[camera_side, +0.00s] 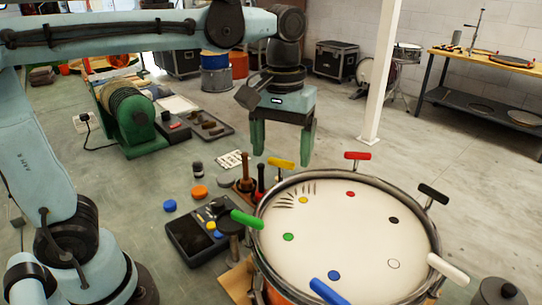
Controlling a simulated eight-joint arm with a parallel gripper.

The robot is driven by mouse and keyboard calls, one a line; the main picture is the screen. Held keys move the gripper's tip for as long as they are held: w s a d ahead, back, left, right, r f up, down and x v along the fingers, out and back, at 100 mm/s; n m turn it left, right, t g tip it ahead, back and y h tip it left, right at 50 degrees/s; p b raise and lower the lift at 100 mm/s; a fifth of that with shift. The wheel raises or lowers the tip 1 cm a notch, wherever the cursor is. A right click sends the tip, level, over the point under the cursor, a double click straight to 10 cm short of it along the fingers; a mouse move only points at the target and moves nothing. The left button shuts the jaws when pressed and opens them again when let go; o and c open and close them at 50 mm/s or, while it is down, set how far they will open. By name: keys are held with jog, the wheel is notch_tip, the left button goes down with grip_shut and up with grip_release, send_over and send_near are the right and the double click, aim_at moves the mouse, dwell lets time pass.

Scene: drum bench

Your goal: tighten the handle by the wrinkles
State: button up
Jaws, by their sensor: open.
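A drum (350,245) with a pale head stands at the lower right, with several coloured T-handles around its rim. Dark wrinkles (290,194) mark the head at its upper left, beside a yellow dot (303,200). The yellow handle (281,162) is at the rim nearest the wrinkles. The green handle (247,219) is further down the left rim, and the red handle (357,156) is at the far rim. My gripper (283,153) points down with its two green fingers apart, around or behind the yellow handle in the picture; I cannot tell its depth. It holds nothing visible.
Other handles are black (433,194), white (447,268) and blue (329,292). A green cable reel (130,115) stands further back.

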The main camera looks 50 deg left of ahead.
aim_at(281, 160)
jog(key=shift+f, duration=1.55)
jog(key=shift+c, duration=0.5)
jog(key=c, duration=0.9)
